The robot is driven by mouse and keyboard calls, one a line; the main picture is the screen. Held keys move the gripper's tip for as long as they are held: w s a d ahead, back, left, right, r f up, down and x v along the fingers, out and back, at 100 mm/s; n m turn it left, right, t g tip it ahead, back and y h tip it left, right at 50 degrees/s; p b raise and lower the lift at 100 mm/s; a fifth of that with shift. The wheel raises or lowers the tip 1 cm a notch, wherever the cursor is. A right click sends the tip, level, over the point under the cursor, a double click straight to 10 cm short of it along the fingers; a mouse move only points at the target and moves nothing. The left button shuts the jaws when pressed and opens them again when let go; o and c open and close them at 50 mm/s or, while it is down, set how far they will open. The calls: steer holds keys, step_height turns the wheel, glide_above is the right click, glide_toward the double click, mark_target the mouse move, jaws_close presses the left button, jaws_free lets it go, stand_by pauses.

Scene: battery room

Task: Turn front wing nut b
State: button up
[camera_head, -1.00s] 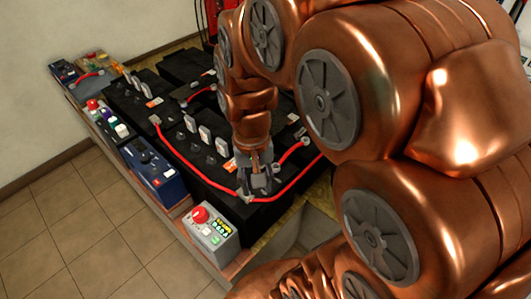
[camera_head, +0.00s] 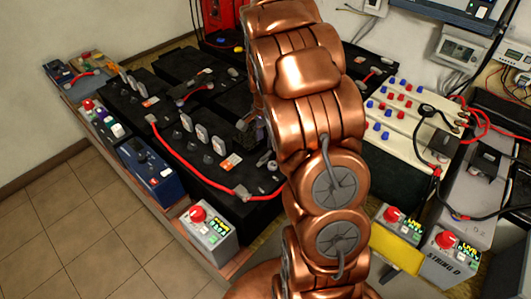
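The front black battery (camera_head: 215,172) lies along the near edge of the bench. A red cable (camera_head: 190,163) runs across it between a left terminal (camera_head: 152,119) and a right terminal (camera_head: 242,192), both with small grey fittings. Another grey fitting (camera_head: 272,165) sits close to my arm's left edge. The wing nuts are too small to tell which one is b. My gripper is hidden behind my copper arm, or nearly so. A small grey-blue bit at the arm's left edge may be part of it, but I cannot tell. Its fingers do not show.
A control box with a red button (camera_head: 207,232) and a blue meter (camera_head: 153,172) line the front edge. A light-topped battery bank (camera_head: 408,118) with red and blue caps is right of my arm. Two similar boxes (camera_head: 400,222) (camera_head: 452,252) stand front right. Floor at left is clear.

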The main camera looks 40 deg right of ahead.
mark_target(266, 155)
steer(key=shift+w+d+f, duration=0.1)
steer(key=shift+d+f, duration=0.1)
steer(key=shift+f, duration=0.1)
steer(key=shift+f+p, duration=1)
steer(key=shift+f, duration=2.75)
jaws_close()
